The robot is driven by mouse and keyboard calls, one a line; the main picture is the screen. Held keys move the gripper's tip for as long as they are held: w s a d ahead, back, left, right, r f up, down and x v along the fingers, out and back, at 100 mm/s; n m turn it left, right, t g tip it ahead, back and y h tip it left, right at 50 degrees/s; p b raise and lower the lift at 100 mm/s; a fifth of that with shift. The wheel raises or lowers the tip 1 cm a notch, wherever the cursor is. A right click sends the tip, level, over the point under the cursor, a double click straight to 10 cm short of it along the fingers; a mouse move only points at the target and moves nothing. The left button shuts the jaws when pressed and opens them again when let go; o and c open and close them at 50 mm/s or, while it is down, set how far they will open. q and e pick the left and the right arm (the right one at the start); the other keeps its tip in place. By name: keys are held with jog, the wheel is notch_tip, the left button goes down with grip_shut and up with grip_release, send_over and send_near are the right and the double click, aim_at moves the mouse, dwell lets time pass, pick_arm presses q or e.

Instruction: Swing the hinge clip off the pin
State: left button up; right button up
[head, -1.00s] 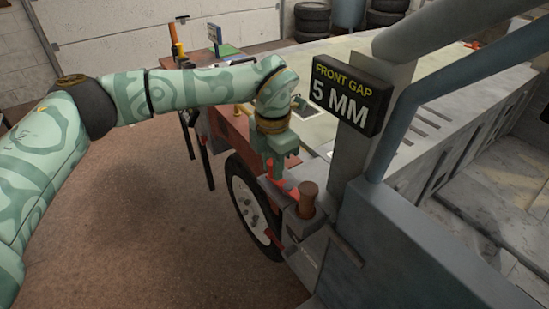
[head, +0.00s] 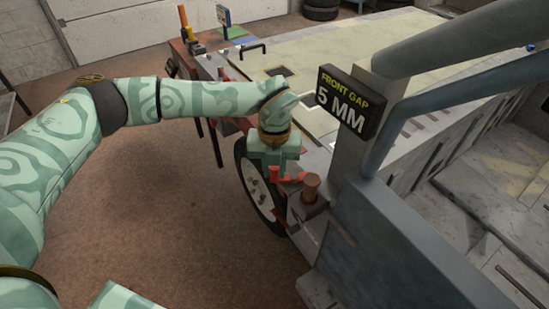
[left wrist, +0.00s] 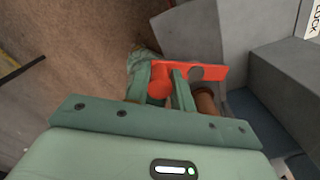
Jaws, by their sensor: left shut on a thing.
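The hinge clip (head: 290,177) is a small red-orange bar with a round knob, beside the tyre at the vehicle's corner. My left gripper (head: 275,168) reaches down over it. In the left wrist view the two fingers (left wrist: 162,86) are shut on the clip's knob, and the bar of the clip (left wrist: 218,72) extends right, past one finger. The pin (head: 312,185) is a brown upright cylinder just right of the clip; it is partly hidden behind a finger in the left wrist view (left wrist: 206,100). I cannot tell whether the clip still touches the pin.
A grey post with a black "FRONT GAP 5 MM" sign (head: 347,102) stands just behind the pin. Blue-grey tubes and a large panel (head: 410,235) crowd the right. The wheel (head: 256,190) is below the gripper. Brown floor (head: 180,220) lies open to the left.

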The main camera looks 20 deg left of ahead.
pick_arm(q)
jog(key=shift+s+d+n+p, duration=0.2)
jog(key=shift+s+n+p, duration=0.15)
jog(key=shift+n, duration=0.5)
jog(key=shift+s+d+n+p, duration=0.2)
jog(key=shift+n+p, duration=0.25)
jog(key=shift+n, duration=0.4)
grip_shut()
jog(key=o, duration=0.7)
grip_release()
notch_tip(320, 180, up, 16)
jog(key=shift+r, duration=0.2)
